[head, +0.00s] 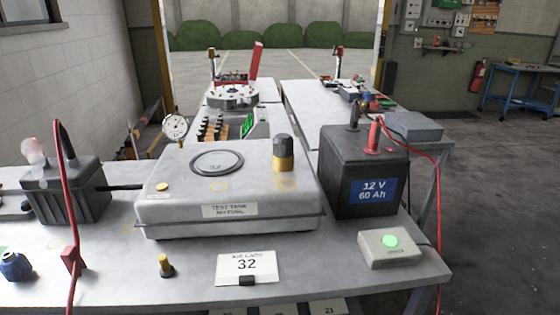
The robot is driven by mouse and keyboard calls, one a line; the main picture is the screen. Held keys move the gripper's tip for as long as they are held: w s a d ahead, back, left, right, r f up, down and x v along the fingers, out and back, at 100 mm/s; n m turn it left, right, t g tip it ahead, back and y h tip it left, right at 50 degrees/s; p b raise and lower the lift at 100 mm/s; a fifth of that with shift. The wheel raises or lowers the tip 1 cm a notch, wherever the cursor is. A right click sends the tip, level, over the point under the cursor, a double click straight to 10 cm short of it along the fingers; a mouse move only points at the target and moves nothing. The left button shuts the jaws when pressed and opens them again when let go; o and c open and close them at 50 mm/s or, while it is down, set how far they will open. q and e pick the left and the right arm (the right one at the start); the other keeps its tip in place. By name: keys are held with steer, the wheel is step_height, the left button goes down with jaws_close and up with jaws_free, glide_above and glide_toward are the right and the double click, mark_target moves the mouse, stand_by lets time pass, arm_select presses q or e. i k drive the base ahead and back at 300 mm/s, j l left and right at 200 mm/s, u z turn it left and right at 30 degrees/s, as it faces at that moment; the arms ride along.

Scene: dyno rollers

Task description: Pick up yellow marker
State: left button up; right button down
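Several yellow things could be the marker, and I cannot tell which it is. A flat yellow disc (162,187) lies on the left of the grey test tank's lid (225,185). A yellow cylinder with a dark grey top (283,155) stands upright at the right of the lid. Neither of my grippers is in view.
A black 12 V battery (350,165) stands right of the tank, with a green-lit box (390,247) before it. A card reading 32 (246,267) stands at the front. A red cable and clamp (72,258) are at left. Bare bench (110,270) lies between.

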mark_target(167, 271)
steer(key=i+j, duration=0.1)
steer(key=j, duration=0.25)
steer(key=i+j, duration=0.15)
steer(key=j, duration=0.15)
steer(key=i+j+u, duration=0.1)
steer(key=j, duration=0.25)
steer(key=i+j, duration=0.15)
steer(key=j, duration=0.2)
